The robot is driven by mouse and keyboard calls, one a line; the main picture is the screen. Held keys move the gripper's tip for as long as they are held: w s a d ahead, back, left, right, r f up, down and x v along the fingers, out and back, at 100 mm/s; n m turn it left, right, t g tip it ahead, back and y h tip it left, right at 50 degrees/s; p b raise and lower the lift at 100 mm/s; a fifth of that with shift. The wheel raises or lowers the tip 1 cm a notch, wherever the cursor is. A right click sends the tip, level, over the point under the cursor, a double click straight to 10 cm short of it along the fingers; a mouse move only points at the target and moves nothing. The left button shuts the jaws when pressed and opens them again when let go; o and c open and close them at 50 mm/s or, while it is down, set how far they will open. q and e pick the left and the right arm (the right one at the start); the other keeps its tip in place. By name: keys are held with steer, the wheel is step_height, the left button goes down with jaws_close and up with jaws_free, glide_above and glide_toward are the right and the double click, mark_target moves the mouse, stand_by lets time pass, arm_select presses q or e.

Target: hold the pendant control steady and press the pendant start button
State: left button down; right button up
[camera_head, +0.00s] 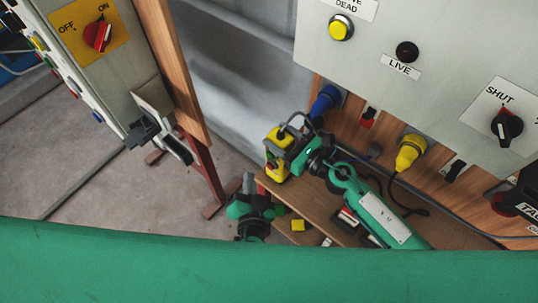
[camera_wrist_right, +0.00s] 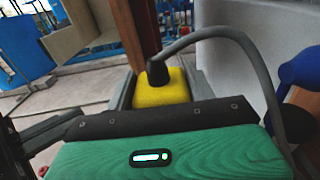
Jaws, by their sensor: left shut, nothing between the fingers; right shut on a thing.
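The yellow pendant control (camera_head: 277,138) is held up near the front end of the wooden shelf. Its cable leaves the top. My right gripper (camera_head: 289,150) is shut on the pendant from the right. In the right wrist view the pendant (camera_wrist_right: 162,92) shows its yellow top and black cable gland beyond my green gripper body. My left gripper (camera_head: 249,184) is shut and empty, below and left of the pendant, with its fingertips pointing up and a small gap to the pendant. Small dark and red spots show on the pendant's left face, but I cannot tell which is the start button.
A grey control panel (camera_head: 420,60) overhangs the shelf (camera_head: 318,190) at the right. A blue plug (camera_head: 325,101) and a yellow plug (camera_head: 410,152) sit behind my right arm. A cabinet with a red switch (camera_head: 98,37) stands at the left. Open floor (camera_head: 110,185) lies at the left.

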steer(key=o, duration=1.3)
steer(key=shift+o, duration=0.2)
steer(key=shift+d, duration=0.1)
